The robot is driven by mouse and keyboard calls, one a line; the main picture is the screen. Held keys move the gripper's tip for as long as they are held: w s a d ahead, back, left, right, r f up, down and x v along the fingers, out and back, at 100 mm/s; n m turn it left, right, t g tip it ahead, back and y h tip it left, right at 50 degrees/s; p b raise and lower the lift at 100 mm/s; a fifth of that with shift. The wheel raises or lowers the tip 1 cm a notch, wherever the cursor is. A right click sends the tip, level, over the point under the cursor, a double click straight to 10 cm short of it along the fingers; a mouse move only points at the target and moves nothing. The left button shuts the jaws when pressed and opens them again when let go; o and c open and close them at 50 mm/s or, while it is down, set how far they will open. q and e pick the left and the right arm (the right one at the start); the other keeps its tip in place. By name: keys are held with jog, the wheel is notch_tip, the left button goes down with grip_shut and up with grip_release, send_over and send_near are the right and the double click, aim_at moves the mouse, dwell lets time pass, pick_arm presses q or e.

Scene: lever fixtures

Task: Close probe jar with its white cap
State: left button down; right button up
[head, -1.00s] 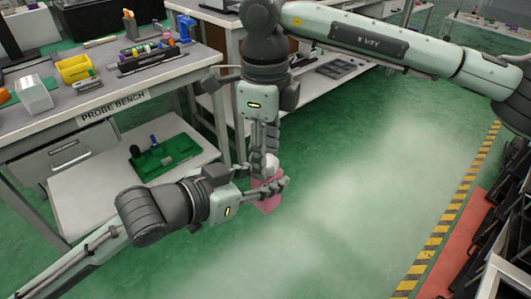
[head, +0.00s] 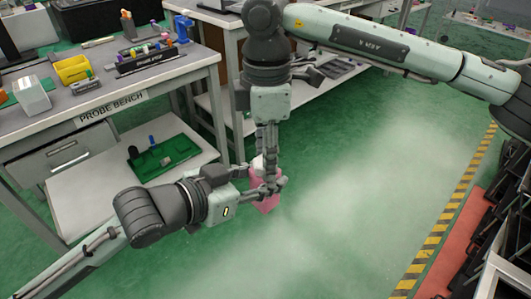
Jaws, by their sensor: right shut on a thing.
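My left gripper (head: 270,187) comes in from the left and is shut on a pink jar (head: 266,205), holding it in the air over the green floor. Its fingers cover part of the jar. My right gripper (head: 268,160) points straight down from above, shut on the white cap (head: 257,164) at the jar's top. Only a small part of the cap shows beside the dark fingers. The cap is at the jar's mouth, but I cannot tell whether it is seated or threaded on.
The probe bench (head: 110,97) stands at the left with a yellow bin (head: 73,69), a white box (head: 32,96) and racks of small coloured items. A green tray (head: 165,158) lies on its lower shelf. The floor to the right is open.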

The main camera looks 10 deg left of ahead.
jog(key=shift+s+a+m, duration=0.1)
jog(key=shift+m, duration=1.7)
jog(key=o, duration=0.8)
jog(key=shift+c, duration=0.2)
jog(key=shift+r, duration=0.1)
jog(key=shift+r, duration=2.15)
